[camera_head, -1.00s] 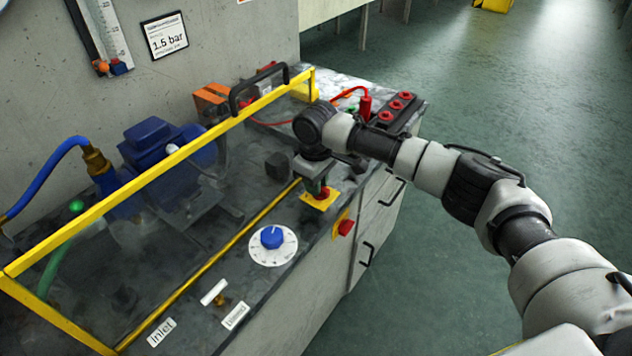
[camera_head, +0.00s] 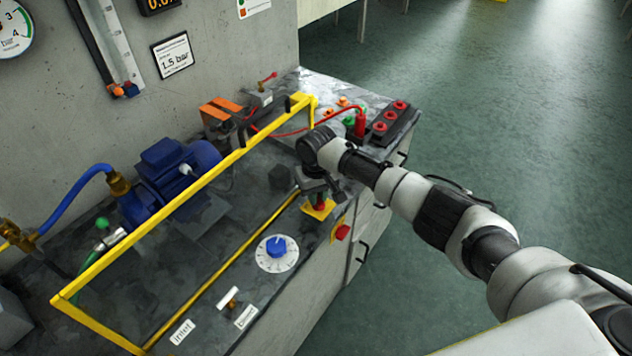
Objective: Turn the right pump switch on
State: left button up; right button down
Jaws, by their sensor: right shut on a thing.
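My right gripper (camera_head: 318,193) points down at the bench's front right corner. It is shut on a small red switch (camera_head: 320,206) that stands on a yellow plate (camera_head: 316,212); the fingers cover much of the switch, so its turned position cannot be told. A second red switch (camera_head: 343,232) on a yellow backing sits on the bench's front face, just below and right of the gripper, apart from it. My left gripper is not in view.
A blue dial (camera_head: 276,247) on a white scale lies left of the gripper. A yellow-framed cover (camera_head: 180,230) with black handles spans the bench over a blue pump motor (camera_head: 178,172). A black socket block (camera_head: 394,124) and red cable plug (camera_head: 360,124) stand behind the arm.

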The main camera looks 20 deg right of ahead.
jog(key=m+p, duration=0.5)
jog(key=shift+d+r+m, duration=0.2)
jog(key=shift+m, duration=0.1)
jog(key=m+p, duration=0.2)
jog(key=m, duration=0.1)
jog(key=shift+s+d, duration=0.15)
jog(key=shift+d+f+m+p, duration=0.15)
jog(key=shift+m+p, duration=0.65)
jog(key=shift+m, duration=0.7)
jog(key=c, duration=1.1)
grip_release()
jog(key=shift+r, duration=0.4)
notch_tip(320, 180, up, 10)
jog(key=shift+p, duration=0.75)
